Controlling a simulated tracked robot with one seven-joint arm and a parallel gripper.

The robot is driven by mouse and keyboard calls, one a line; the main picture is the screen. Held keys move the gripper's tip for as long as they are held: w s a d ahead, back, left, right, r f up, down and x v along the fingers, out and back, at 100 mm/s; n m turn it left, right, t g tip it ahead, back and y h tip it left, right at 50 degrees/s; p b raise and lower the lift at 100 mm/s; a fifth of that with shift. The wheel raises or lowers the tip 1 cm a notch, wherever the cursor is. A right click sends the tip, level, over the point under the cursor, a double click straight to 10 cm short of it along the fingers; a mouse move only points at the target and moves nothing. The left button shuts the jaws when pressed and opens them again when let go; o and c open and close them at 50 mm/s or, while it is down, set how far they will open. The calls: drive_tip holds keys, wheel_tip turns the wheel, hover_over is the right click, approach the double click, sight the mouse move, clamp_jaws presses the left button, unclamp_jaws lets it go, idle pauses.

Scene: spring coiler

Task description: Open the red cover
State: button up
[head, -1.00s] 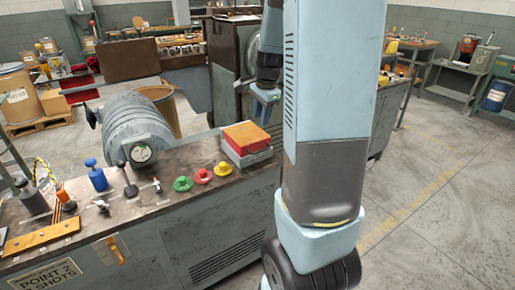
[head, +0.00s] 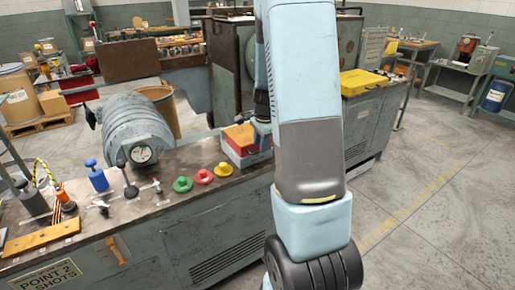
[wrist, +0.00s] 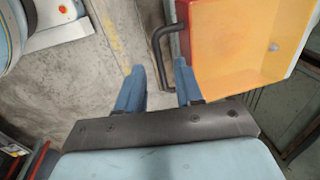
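The red cover (head: 238,136) sits on a grey box (head: 246,158) at the right end of the near bench; its top looks orange. In the wrist view the cover (wrist: 240,55) fills the upper right, orange with a red edge, and a dark bent handle (wrist: 157,45) stands out from its left side. My gripper (wrist: 159,68) is open, with its blue fingers apart. The handle's lower end shows between the fingers; I cannot tell whether they touch it. In the head view my gripper (head: 262,128) is beside the cover's right side, partly hidden by my arm.
Green, red (head: 203,176) and yellow knobs stand on the bench left of the box. A grey drum with a gauge (head: 140,130) is farther left. A yellow-topped cabinet (head: 362,82) stands behind my arm. The floor at right (head: 440,190) is clear.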

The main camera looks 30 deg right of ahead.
drive_tip(key=shift+w+f, duration=0.2)
drive_tip(key=shift+f, duration=0.9)
clamp_jaws()
idle(0.7)
